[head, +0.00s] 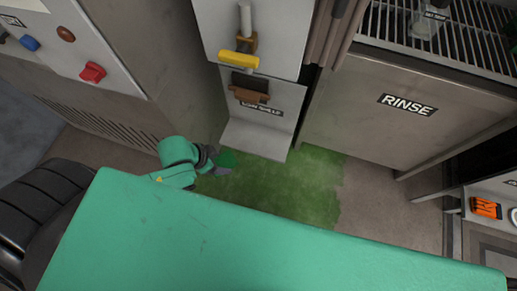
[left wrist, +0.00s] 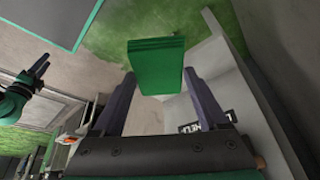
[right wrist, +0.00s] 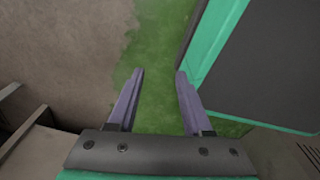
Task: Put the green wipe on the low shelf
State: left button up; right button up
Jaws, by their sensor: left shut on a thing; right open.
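The green wipe (left wrist: 156,62) is a folded green block between the fingertips of my left gripper (left wrist: 157,76), which is shut on it. In the head view the wipe (head: 227,158) is a small dark green patch at the tip of my left gripper (head: 213,160). The low shelf (head: 254,140) is a pale grey ledge under its label, just right of the wipe. It also shows in the left wrist view (left wrist: 211,58), right of and behind the wipe. I see no clear contact between them. My right gripper (right wrist: 158,74) is open and empty; the head view does not show it.
A cabinet marked RINSE (head: 390,110) stands right of the shelf unit. A panel with a red switch (head: 93,72) is at left. A yellow handle (head: 238,59) sticks out above the shelf. The floor below has a green patch (head: 300,190).

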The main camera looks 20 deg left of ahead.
pick_arm(q)
notch_tip(320, 180, down, 5)
jog(key=s+m+b, duration=0.1)
jog(key=s+b, duration=0.1)
jog(key=b, duration=0.1)
pick_arm(e)
notch_tip(320, 180, down, 5)
pick_arm(q)
jog(key=b, duration=0.4)
send_over(244, 133)
jog(key=s, duration=0.1)
jog(key=shift+m+g, duration=0.3)
jog(key=f+b, duration=0.1)
jog(key=f, duration=0.1)
jog(key=f+b, duration=0.1)
jog(key=f, duration=0.1)
jog(key=a+f+b, duration=0.1)
jog(key=f, duration=0.2)
jog(key=shift+r, duration=0.1)
pick_arm(e)
jog(key=w+a+r, duration=0.4)
jog(key=w+r, duration=0.5)
jog(key=w, duration=0.4)
jog(key=shift+m+t, duration=0.3)
pick_arm(q)
jog(key=shift+s, duration=0.1)
jog(key=o, duration=1.1)
pick_arm(e)
jog(key=shift+a, duration=0.1)
jog(key=shift+r, duration=0.1)
